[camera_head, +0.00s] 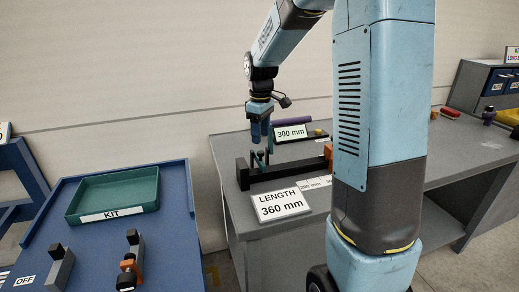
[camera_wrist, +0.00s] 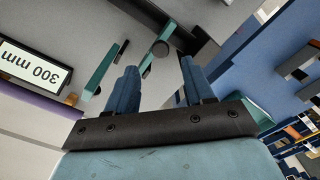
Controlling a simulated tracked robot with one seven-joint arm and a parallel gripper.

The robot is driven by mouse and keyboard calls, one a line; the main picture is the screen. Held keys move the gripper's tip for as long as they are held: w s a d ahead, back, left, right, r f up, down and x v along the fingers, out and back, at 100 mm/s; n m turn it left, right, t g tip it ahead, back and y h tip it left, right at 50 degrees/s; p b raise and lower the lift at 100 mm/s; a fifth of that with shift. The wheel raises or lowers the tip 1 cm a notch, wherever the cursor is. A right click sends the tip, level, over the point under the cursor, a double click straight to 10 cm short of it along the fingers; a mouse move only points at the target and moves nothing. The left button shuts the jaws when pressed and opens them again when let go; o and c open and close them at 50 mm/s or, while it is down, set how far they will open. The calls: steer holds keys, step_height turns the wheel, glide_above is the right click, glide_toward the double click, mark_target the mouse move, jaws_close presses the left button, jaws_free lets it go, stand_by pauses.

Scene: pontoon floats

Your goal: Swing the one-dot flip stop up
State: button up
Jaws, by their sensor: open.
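My gripper (camera_head: 260,138) hangs fingers down just above the left end of a dark fixture (camera_head: 243,177) on the grey bench. In the wrist view my gripper (camera_wrist: 158,64) is open, its two blue fingers apart with nothing held between them. A teal flip stop (camera_head: 258,159) shows just below the fingers. The wrist view shows a teal bar (camera_wrist: 166,32) with a dark round end beyond the gap, and a longer teal piece (camera_wrist: 100,70) left of the left finger. Dots cannot be made out, so I cannot tell which one is the one-dot stop.
A "LENGTH 360 mm" sign (camera_head: 281,204) stands in front of the fixture, a "300 mm" sign (camera_head: 291,132) behind it. An orange block (camera_head: 328,151) is at the right, partly hidden by my arm. A green KIT tray (camera_head: 113,193) is on the blue table at left.

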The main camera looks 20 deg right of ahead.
mark_target(259, 157)
steer(key=shift+f, duration=3.1)
steer(key=shift+c, duration=0.2)
jaws_close()
